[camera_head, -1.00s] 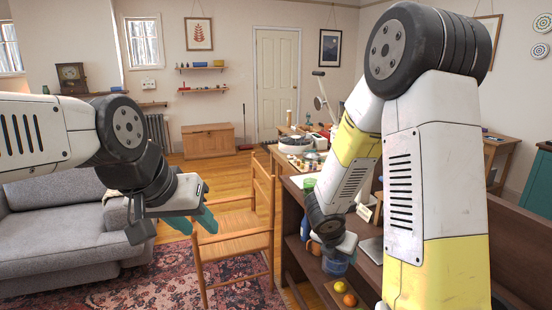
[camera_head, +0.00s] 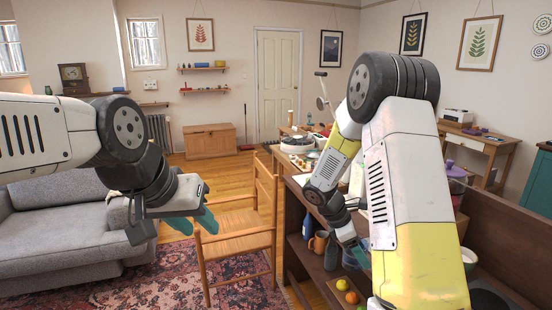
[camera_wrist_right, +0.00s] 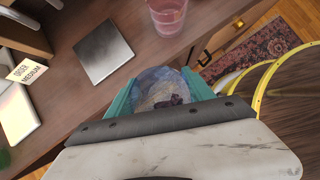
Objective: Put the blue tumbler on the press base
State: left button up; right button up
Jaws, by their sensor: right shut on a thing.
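My right gripper (camera_wrist_right: 165,95) is shut on the blue tumbler (camera_wrist_right: 160,82), a clear bluish cup seen from above between its teal fingers in the right wrist view. In the head view my right gripper (camera_head: 354,250) hangs at the shelf unit's front, and my arm hides much of that area. A flat grey square plate (camera_wrist_right: 103,52) lies on the brown surface, up and left of the tumbler in the wrist view and apart from it. It may be the press base; I cannot tell for sure. My left gripper (camera_head: 194,221) is open and empty beside the chair.
A pink glass (camera_wrist_right: 168,14) stands close beyond the tumbler in the wrist view. A lettered card (camera_wrist_right: 27,70) is at the left. In the head view, a blue bottle (camera_head: 308,222), an orange mug (camera_head: 319,242) and fruit (camera_head: 351,297) are on the shelves. A wooden chair (camera_head: 238,245) stands left.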

aim_at(356, 269)
jog(key=f+m+g+y, duration=0.1)
jog(key=m, duration=0.2)
jog(key=s+a+m+g+y, duration=0.1)
jog(key=m+g, duration=0.1)
jog(key=m, duration=0.1)
jog(key=a+f+m+g, duration=0.1)
jog(key=m+g, duration=0.1)
jog(key=m, duration=0.2)
jog(key=shift+s+f+y, duration=0.35)
jog(key=shift+y, duration=0.05)
jog(key=a+m+g+y, duration=0.1)
jog(key=a+m+y, duration=0.2)
jog(key=a+m, duration=0.4)
jog(key=shift+w+f+y, duration=0.35)
jog(key=shift+f+y, duration=0.05)
jog(key=shift+f, duration=0.05)
